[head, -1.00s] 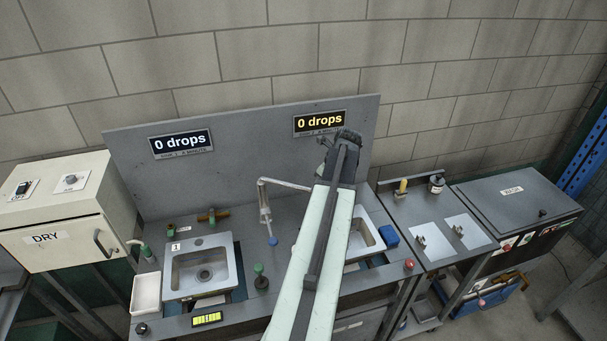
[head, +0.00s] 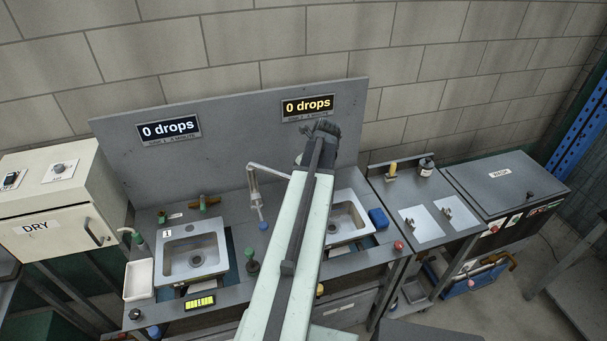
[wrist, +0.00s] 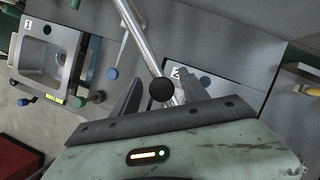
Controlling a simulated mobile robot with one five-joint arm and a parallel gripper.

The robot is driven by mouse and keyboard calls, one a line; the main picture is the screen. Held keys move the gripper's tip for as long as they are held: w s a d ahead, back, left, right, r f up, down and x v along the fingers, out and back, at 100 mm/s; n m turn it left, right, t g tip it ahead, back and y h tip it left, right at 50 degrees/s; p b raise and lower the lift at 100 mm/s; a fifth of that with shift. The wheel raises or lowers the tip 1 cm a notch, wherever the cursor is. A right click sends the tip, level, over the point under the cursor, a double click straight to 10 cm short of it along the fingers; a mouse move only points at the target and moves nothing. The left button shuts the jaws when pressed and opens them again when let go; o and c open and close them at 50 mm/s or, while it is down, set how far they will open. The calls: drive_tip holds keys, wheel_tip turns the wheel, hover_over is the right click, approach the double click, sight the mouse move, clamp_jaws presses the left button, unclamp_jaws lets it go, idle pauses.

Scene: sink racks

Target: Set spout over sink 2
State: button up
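The spout (head: 272,171) is a thin metal pipe on an upright stem between the two sinks. In the head view it reaches right from the stem, and its end is hidden behind my arm. Sink 2 (head: 364,226) is right of my arm and partly covered by it; sink 1 (head: 167,262), labelled 1, is at left. My gripper (head: 324,130) is beyond the sinks in that picture. In the wrist view my gripper (wrist: 162,80) is open, with the spout pipe (wrist: 140,35) and a black round end between its fingers. Contact cannot be told. A label 2 (wrist: 177,73) shows behind.
A grey back panel (head: 230,140) with two "0 drops" displays stands behind the sinks. A blue block (head: 379,219) and red knob (head: 398,245) are right of sink 2. A green knob (head: 252,258) stands between the sinks. A DRY cabinet (head: 50,215) is at left.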

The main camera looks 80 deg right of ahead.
drive_tip(key=shift+s, duration=0.15)
drive_tip(key=p+v, duration=0.7)
drive_tip(key=shift+s+r, duration=0.15)
drive_tip(key=shift+r, duration=0.2)
drive_tip(key=shift+a, duration=0.1)
